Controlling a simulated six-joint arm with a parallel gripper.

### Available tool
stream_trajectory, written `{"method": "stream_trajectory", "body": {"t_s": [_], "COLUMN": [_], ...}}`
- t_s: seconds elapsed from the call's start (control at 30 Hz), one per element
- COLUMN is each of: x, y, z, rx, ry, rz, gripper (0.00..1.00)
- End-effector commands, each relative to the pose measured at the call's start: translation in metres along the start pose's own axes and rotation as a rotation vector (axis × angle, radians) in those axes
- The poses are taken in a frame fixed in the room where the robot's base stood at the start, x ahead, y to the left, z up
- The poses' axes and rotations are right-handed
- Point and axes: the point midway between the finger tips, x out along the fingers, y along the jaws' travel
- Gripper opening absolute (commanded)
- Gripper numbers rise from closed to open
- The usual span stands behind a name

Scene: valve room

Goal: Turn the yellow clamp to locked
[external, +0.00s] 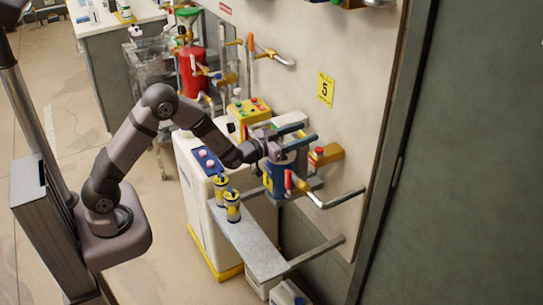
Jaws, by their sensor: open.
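My gripper (296,137) is open, its two blue-grey fingers pointing right towards the wall panel, above a blue canister (283,176). I see nothing held between the fingers. I cannot clearly pick out the yellow clamp. A small yellow part (267,181) shows on the left side of the blue canister, and a yellow fitting (302,186) with a red handle (288,182) is at its right. Which of these is the clamp, and whether it is locked, I cannot tell. My gripper and wrist hide part of the canister's top.
A yellow block with a red button (326,155) is on the wall panel (375,110) at right. Two yellow-and-blue cans (232,207) stand on a grey shelf (256,248) in front. A yellow button box (249,112) and red tank (193,73) stand behind. Pipes jut from the panel.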

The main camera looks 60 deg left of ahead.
Motion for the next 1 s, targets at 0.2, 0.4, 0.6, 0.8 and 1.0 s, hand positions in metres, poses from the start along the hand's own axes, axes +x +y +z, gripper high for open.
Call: {"method": "stream_trajectory", "body": {"t_s": [0.2,0.4,0.6,0.8,1.0], "x": [0.0004,0.0003,0.0006,0.0016,0.0018], "y": [0.0000,0.0000,0.0007,0.0016,0.0015], "z": [-0.0001,-0.0002,-0.0001,-0.0005,-0.0017], "rx": [0.000,0.000,0.001,0.002,0.000], "ry": [0.000,0.001,0.002,0.010,0.010], "rz": [0.000,0.000,-0.007,-0.078,-0.182], "gripper": [0.52,0.11,0.10,0.10,0.10]}}
